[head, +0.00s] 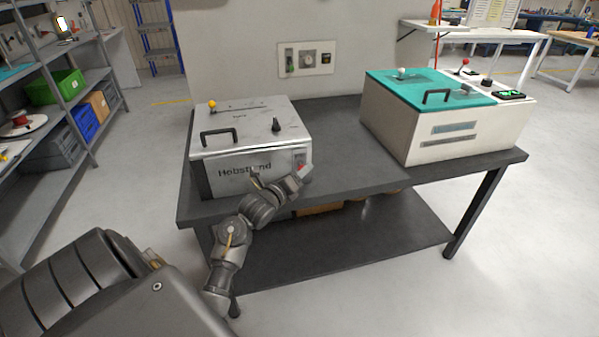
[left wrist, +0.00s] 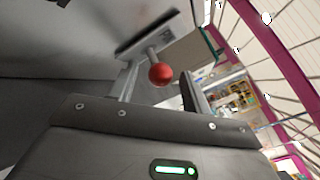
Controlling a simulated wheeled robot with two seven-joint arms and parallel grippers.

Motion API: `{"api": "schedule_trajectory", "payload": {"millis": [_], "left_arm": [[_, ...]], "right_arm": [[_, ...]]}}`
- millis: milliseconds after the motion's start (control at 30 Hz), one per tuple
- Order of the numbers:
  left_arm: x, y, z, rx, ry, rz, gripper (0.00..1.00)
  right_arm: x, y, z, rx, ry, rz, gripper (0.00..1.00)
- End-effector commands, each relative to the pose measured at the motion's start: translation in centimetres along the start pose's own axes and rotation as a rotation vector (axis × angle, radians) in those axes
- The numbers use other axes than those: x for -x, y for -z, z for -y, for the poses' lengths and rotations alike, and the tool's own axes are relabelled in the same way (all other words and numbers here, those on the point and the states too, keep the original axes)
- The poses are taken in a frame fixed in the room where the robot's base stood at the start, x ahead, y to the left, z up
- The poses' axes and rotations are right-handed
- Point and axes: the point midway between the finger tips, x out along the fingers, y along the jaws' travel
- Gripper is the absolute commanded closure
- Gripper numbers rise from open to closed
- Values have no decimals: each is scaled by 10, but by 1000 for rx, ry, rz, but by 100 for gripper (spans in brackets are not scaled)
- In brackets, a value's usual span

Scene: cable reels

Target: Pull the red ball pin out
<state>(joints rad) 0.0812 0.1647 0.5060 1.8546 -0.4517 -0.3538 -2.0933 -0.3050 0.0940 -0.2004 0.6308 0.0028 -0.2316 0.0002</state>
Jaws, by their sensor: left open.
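My left gripper (left wrist: 160,82) is open, with one finger on each side of the ball in that picture. I see a gap on both sides, and nothing is held. In the head view my left gripper (head: 302,174) is at the front right corner of the silver metal box (head: 240,178). The pin is mostly hidden or too small to make out there. My right gripper is not in view.
The box stands on a dark table (head: 350,150) and has a black handle (head: 220,135), a yellow knob (head: 212,104) and a black knob on top. A teal-topped white machine (head: 440,120) stands to the right. The tabletop between them is clear. Shelves (head: 75,120) stand at the left.

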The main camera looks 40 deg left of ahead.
Motion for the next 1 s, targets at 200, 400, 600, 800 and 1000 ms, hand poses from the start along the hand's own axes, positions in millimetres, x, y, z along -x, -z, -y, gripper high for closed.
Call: {"api": "schedule_trajectory", "payload": {"millis": [200, 400, 600, 800, 1000], "left_arm": [[0, 0, 0, 0, 0, 0, 52], [0, 0, 0, 0, 0, 0, 77], [0, 0, 0, 0, 1, 0, 100], [1, 2, 1, -1, 1, -1, 100], [18, 17, 16, -3, 2, -4, 100]], "right_arm": [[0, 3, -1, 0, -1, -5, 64], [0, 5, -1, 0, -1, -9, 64], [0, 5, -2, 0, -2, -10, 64], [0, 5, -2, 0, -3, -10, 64], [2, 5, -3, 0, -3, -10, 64]]}}
